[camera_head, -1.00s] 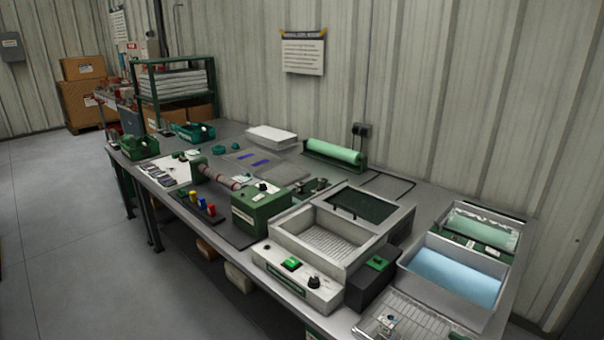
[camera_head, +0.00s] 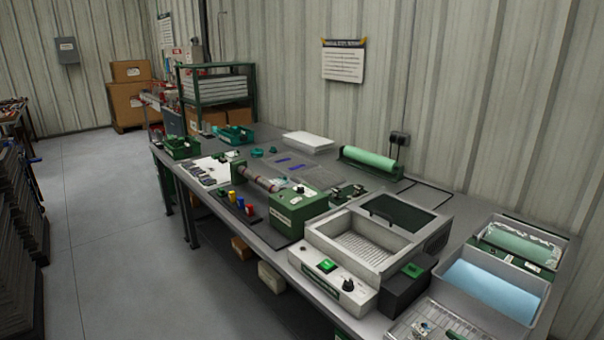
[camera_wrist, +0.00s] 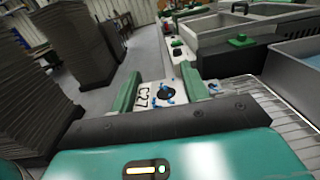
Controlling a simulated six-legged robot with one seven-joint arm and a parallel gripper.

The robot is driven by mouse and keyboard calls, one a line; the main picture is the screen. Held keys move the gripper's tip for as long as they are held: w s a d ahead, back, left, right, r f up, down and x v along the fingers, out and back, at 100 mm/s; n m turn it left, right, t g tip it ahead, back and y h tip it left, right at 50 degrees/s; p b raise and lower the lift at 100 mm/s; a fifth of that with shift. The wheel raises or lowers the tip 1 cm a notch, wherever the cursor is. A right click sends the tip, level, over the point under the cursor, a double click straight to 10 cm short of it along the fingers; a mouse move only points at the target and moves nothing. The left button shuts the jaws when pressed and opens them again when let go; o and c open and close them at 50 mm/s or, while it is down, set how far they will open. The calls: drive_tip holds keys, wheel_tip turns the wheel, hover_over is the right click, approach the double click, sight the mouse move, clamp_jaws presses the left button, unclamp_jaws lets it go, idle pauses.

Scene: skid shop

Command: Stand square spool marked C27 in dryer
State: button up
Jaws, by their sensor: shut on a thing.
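My gripper (camera_wrist: 158,84) is shut on the square spool marked C27 (camera_wrist: 146,98) in the wrist view. The spool has a white face with a dark round centre and blue bits, and it sits between two green fingers. The likely dryer (camera_head: 338,282) is a pale box on the bench, with a slatted floor, a raised dark-meshed lid, a green button and a black knob. It also shows at the top of the wrist view (camera_wrist: 205,42), beyond the fingers. My gripper does not show in the head view.
A wire rack (camera_head: 440,325) holds a small item with blue parts at the near bench end. A tray of blue liquid (camera_head: 488,290) and another tray (camera_head: 520,240) stand right of the dryer. Dark stacks (camera_head: 22,230) stand left across clear floor (camera_head: 110,220).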

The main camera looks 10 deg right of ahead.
drive_tip(key=w+a+f+m+t+h, duration=0.1)
drive_tip(key=w+a+f+m+h, duration=0.15)
drive_tip(key=w+a, duration=0.5)
drive_tip(key=w+a+f+m+h, duration=0.1)
drive_tip(key=w+a+f+h, duration=0.25)
drive_tip(key=w+a, duration=0.45)
drive_tip(key=w+a+f, duration=0.2)
drive_tip(key=a+f, duration=0.2)
drive_tip(key=a, duration=0.2)
drive_tip(key=w+a+f+m+h, duration=0.1)
drive_tip(key=w+a+f, duration=0.1)
drive_tip(key=a, duration=0.5)
drive_tip(key=shift+w+f+t, duration=0.2)
drive_tip(key=shift+f+t, duration=0.1)
drive_tip(key=shift+f, duration=0.6)
drive_tip(key=shift+s+d, duration=0.15)
